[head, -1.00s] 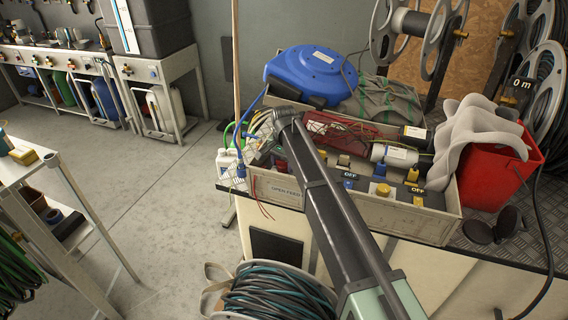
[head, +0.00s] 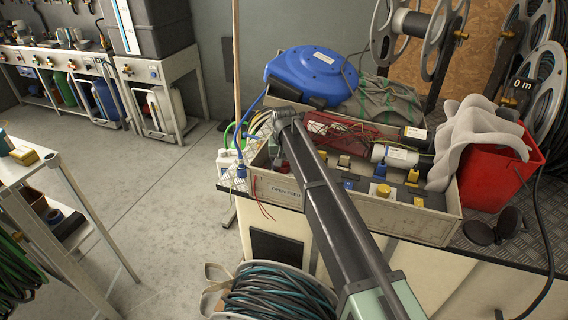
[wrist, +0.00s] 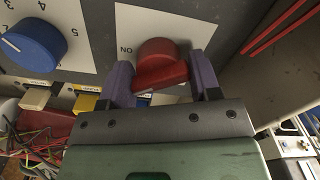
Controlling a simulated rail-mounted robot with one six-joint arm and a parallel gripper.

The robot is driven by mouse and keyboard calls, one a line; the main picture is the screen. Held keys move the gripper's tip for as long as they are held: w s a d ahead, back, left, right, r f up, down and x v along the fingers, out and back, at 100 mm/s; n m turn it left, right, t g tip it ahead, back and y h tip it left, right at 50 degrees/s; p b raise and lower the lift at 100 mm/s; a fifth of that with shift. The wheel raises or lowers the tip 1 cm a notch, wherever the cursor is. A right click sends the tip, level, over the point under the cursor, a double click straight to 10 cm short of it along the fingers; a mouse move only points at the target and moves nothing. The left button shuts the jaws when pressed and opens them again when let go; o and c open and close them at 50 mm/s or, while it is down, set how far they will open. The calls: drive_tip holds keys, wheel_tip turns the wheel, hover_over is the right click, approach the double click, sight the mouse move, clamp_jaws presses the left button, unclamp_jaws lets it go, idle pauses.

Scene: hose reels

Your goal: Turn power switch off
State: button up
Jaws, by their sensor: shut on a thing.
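The wrist view shows a red rotary knob (wrist: 160,62) on a white label plate (wrist: 128,20) with the word ON, upside down, beside it. My gripper (wrist: 161,70) has one purple-grey finger on each side of the knob and is shut on it. In the head view my arm reaches over the left end of the grey control crate (head: 410,225), and the arm hides the held knob and most of the gripper there.
A blue numbered dial (wrist: 34,45) sits left of the knob, with a yellow switch (wrist: 85,102) below it. Loose wires (wrist: 35,135) hang nearby. A blue hose reel (head: 312,75) stands behind the crate and a red bucket (head: 492,175) to its right.

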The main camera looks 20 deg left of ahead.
drive_tip(key=n, duration=0.5)
drive_tip(key=shift+a+n, duration=0.1)
drive_tip(key=shift+n, duration=0.2)
drive_tip(key=n, duration=0.4)
drive_tip(key=shift+s+n, duration=0.15)
drive_tip(key=shift+n, duration=0.25)
drive_tip(key=o, duration=0.7)
drive_tip(key=shift+c, duration=0.2)
wheel_tip(320, 180, up, 11)
drive_tip(key=p, duration=1.1)
